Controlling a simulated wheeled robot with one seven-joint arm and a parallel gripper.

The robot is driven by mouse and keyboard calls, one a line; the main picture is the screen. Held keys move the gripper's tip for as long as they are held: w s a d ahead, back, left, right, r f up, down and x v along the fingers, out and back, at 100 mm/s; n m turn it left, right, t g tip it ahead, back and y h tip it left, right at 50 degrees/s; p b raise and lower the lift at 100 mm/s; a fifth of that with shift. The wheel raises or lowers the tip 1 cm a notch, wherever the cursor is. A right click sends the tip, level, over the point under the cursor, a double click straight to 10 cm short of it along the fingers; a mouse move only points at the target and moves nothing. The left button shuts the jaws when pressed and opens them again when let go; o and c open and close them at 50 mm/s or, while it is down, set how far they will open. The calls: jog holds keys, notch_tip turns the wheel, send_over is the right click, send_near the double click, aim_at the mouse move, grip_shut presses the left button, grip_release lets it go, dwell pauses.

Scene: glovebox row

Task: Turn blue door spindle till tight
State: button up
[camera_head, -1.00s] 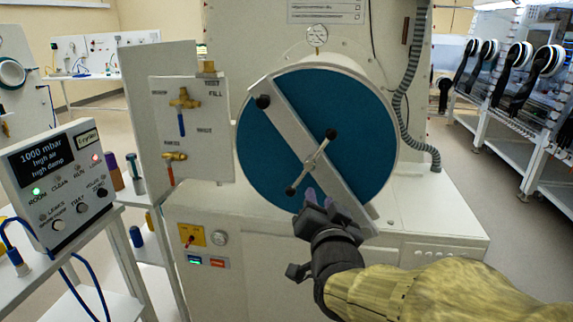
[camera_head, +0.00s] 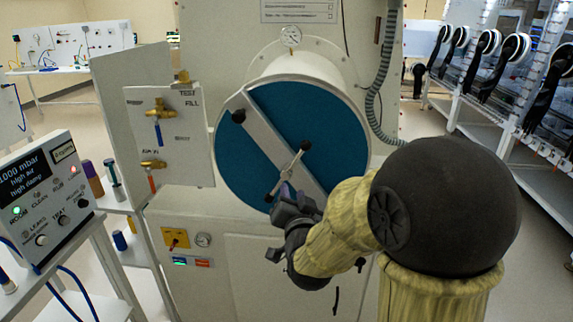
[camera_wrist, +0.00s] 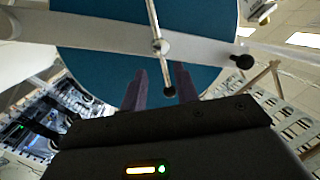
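The round blue door (camera_head: 315,120) is shut on the cylinder's end, with a grey bar (camera_head: 262,138) slanting across it. The spindle (camera_head: 289,172) sits at the bar's middle, with a thin cross handle ending in dark knobs at upper right and lower left. In the wrist view the spindle handle (camera_wrist: 154,22) runs down from the top, its near knob (camera_wrist: 169,92) appearing between my two purple fingers. My gripper (camera_head: 284,188) is beside the lower knob in the head view; it also shows in the wrist view (camera_wrist: 160,72). The fingers are apart; contact with the knob cannot be told.
A valve panel (camera_head: 168,135) stands left of the door. A control box (camera_head: 42,200) with blue cables is on a bench at far left. A grey corrugated hose (camera_head: 381,85) hangs right of the door. Floor is clear at right, before a row of gloveboxes (camera_head: 500,70).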

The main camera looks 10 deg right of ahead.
aim_at(287, 174)
jog(key=shift+w+r+p, duration=0.2)
jog(key=shift+w+p, duration=0.35)
jog(key=shift+p, duration=1.1)
jog(key=shift+p, duration=0.4)
jog(key=p, duration=0.4)
jog(key=shift+w+f, duration=0.1)
jog(key=shift+w, duration=0.3)
jog(key=w, duration=0.3)
jog(key=w+p, duration=0.1)
jog(key=w, duration=0.1)
jog(key=w+p, duration=0.1)
jog(key=w, duration=0.2)
jog(key=shift+w+d+f, duration=0.2)
jog(key=shift+w+d, duration=0.1)
jog(key=shift+d, duration=0.1)
grip_shut()
